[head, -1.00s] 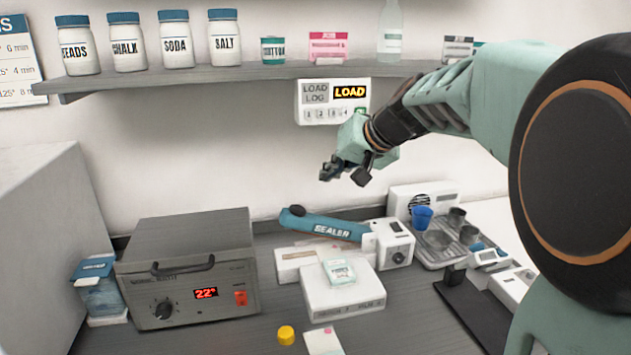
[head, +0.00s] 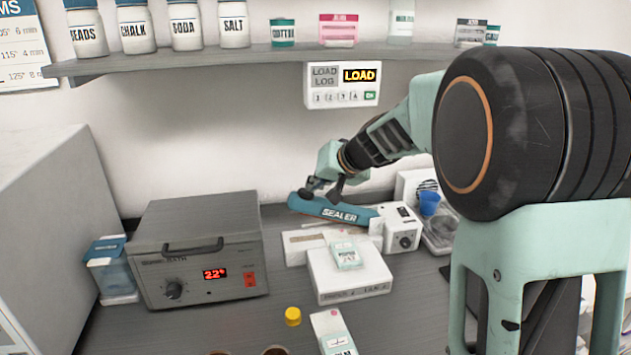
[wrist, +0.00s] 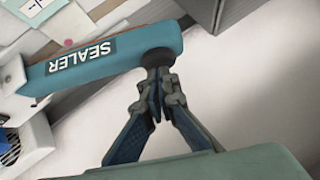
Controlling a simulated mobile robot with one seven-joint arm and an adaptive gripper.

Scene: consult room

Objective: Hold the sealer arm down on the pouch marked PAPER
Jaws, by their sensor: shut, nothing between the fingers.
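The sealer arm (head: 338,210) is a teal bar marked SEALER, hinged on the white sealer body (head: 403,230) at its right. It slants up to the left with a visible gap over the white base (head: 293,250). In the wrist view the arm (wrist: 115,58) ends in a dark round knob (wrist: 158,57). My gripper (head: 313,188) is shut and empty, its fingertips at the knob, touching or nearly so; it also shows in the wrist view (wrist: 160,78). A pale strip lies under the arm, but I cannot read PAPER on it.
A white box (head: 350,285) with a small packet (head: 346,254) stands in front of the sealer. A grey heating unit (head: 200,250) stands left, a blue cup (head: 429,203) right. A yellow cap (head: 293,316) lies in front. A shelf (head: 260,55) hangs above.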

